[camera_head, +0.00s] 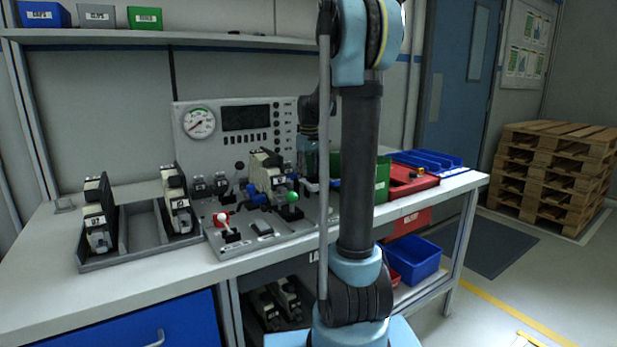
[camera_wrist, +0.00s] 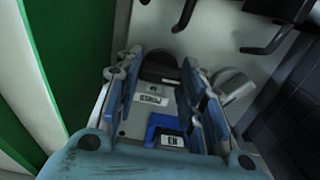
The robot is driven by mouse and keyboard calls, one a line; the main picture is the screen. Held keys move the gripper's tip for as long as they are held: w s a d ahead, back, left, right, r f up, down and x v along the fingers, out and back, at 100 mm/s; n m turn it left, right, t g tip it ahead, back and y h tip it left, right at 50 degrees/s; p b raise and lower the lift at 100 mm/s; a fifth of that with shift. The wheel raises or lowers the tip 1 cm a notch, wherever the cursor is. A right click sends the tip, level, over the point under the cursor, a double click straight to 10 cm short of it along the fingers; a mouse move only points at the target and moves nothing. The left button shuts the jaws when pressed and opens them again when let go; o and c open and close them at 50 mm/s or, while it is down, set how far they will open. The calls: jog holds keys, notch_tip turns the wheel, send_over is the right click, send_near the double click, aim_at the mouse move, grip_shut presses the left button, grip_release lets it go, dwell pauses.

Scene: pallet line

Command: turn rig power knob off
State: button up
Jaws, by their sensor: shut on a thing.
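The test rig's upright panel (camera_head: 243,150) stands at the back of the bench, with a round gauge (camera_head: 199,123), a dark screen (camera_head: 245,118) and small controls. In the wrist view, a dark rounded knob (camera_wrist: 158,67) sits on the rig's pale face above a white label (camera_wrist: 151,99). My gripper (camera_wrist: 157,80) has its fingers on both sides of this knob and is shut on it. The label is too blurred to read, so the knob's setting cannot be told. In the head view my arm hides the knob.
A green bin (camera_head: 382,180) stands close beside my gripper and shows along the left of the wrist view (camera_wrist: 78,30). Black-and-cream modules (camera_head: 176,200) stand in a rack at left.

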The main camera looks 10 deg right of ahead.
jog(key=o, duration=1)
jog(key=shift+o, duration=0.2)
jog(key=shift+r, duration=0.1)
notch_tip(320, 180, up, 12)
jog(key=shift+w+f, duration=0.1)
jog(key=shift+f, duration=0.1)
